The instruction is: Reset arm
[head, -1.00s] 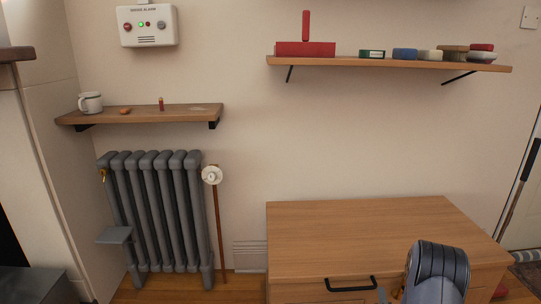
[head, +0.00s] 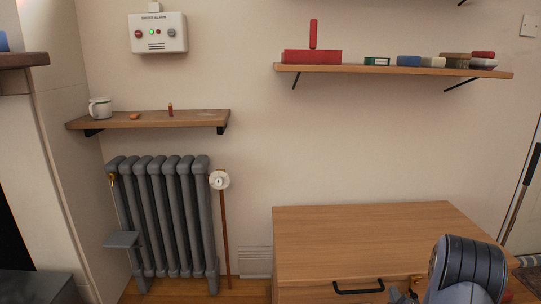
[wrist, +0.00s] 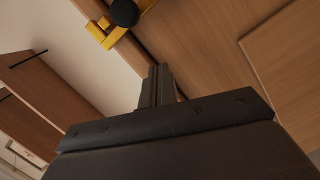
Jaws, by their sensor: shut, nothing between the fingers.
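My gripper (wrist: 158,84) shows in the wrist view, its two fingers together with nothing between them. It points toward wooden surfaces and is not touching anything that I can make out. In the head view a grey, ribbed part of my arm rises at the bottom right, in front of the wooden cabinet (head: 365,228). My fingers cannot be made out in that view.
A radiator (head: 165,215) stands at the left under a small shelf (head: 190,118) with a mug (head: 100,108). A longer shelf (head: 400,71) holds a red box (head: 311,57) and several small items. The cabinet top is clear. A yellow fitting (wrist: 100,35) shows in the wrist view.

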